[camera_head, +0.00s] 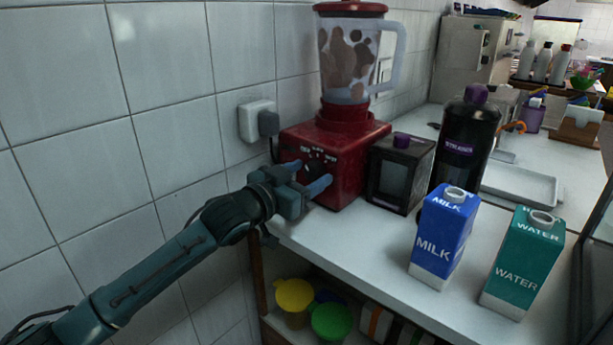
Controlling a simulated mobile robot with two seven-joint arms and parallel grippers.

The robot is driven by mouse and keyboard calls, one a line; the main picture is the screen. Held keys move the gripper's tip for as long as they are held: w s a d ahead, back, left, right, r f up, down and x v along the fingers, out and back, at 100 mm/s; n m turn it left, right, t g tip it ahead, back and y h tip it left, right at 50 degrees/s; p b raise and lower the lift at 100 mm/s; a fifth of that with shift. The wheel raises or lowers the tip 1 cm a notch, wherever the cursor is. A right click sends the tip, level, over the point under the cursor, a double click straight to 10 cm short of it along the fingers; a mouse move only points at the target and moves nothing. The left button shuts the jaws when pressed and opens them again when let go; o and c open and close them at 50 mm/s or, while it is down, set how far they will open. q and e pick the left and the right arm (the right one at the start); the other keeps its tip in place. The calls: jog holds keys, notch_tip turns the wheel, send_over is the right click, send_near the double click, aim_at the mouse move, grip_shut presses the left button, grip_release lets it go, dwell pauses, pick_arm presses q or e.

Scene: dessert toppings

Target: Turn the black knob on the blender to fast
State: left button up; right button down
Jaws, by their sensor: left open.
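The blender has a red base (347,147) and a clear jar (348,58) with brown round pieces inside. It stands upright on the white counter against the tiled wall. Its black knob (313,166) is on the front face, with white markings around it. My left gripper (311,178) is open right in front of that face, with its two blue fingertips on either side of the knob's lower part. Whether the fingers touch the knob cannot be told. The knob's exact setting is too small to read. My right gripper is not in view.
A small black box (399,172) and a black bottle (467,140) stand right of the blender. A blue milk carton (443,237) and a green water carton (522,264) stand nearer the front edge. A wall socket (256,121) with a plug is behind the gripper. Yellow and green lids show on a shelf below.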

pick_arm(q)
jog(key=shift+w+d, duration=0.1)
jog(key=shift+w, duration=0.05)
jog(key=c, duration=1)
